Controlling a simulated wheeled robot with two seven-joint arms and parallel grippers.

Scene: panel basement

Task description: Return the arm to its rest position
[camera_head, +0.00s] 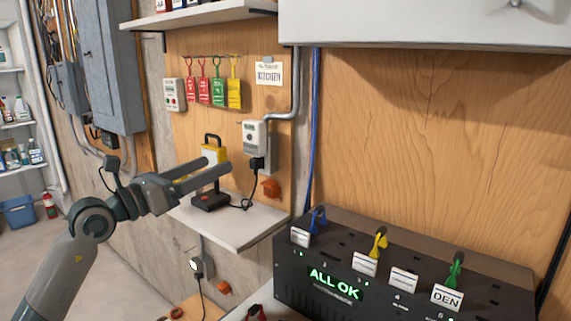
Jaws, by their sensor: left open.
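My left arm (65,268) comes in from the lower left, bent at a dark elbow-like joint. My left gripper (218,164) is open, its two dark grey fingers pointing right with a gap between them. Nothing is held between the fingers. In the picture it overlaps the yellow-and-black work lamp (213,153) on the small white shelf; how far apart they are in depth I cannot tell. My right gripper is not in view.
A black box (340,262) with a green "ALL OK" display and labelled, coloured plugs stands at the lower right. The white shelf (237,232) sticks out from the wooden wall. Coloured tags (218,90) hang above. A grey cabinet (105,65) is at upper left.

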